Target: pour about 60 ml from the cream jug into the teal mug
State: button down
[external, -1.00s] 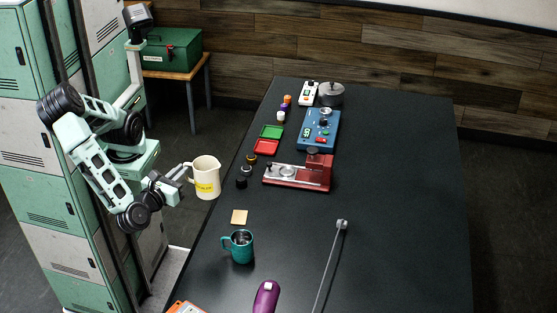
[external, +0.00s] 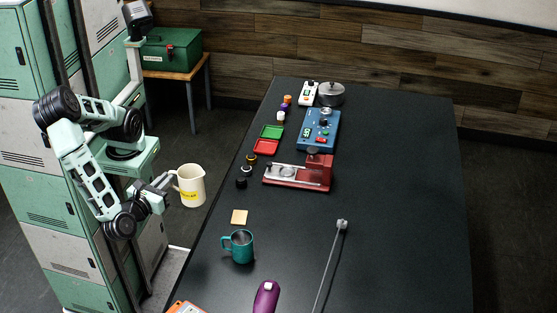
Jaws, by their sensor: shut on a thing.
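The jug is held about upright in the air, left of the table's left edge. The teal mug (external: 239,247) stands upright on the table near its left edge, with its handle to the left. The mug is below and to the right of the jug, well apart from it. The liquid level in the jug cannot be made out.
A tan square (external: 239,217) lies just behind the mug. A purple object (external: 266,297) and a grey rod (external: 330,265) are nearer the front. A red machine (external: 300,172), small knobs and red and green trays (external: 268,140) stand farther back. The table's right side (external: 410,200) is clear.

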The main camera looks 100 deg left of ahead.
aim_at(192, 191)
notch_tip(192, 191, down, 20)
jog(key=shift+r, duration=0.25)
jog(key=shift+r, duration=0.1)
jog(key=w+r+m+g+h+p, duration=0.1)
jog(key=w+r+m+p, duration=0.4)
jog(key=w+r+m, duration=0.3)
notch_tip(192, 191, up, 2)
jog(key=shift+w+d+r+m, duration=0.2)
jog(key=shift+w+m, duration=0.2)
jog(key=shift+m, duration=0.2)
jog(key=shift+w+m+h, duration=0.25)
jog(key=shift+m+h, duration=0.05)
jog(key=shift+m, duration=0.1)
jog(key=shift+w+r, duration=0.2)
dwell(0.3)
jog(key=shift+w+r+m+g+b, duration=0.2)
jog(key=shift+m+g+b, duration=0.1)
jog(key=shift+m+g, duration=0.1)
jog(key=shift+w+r+m+b, duration=0.3)
jog(key=shift+w+r+m, duration=0.3)
jog(key=shift+w+m, duration=0.15)
dwell(2.1)
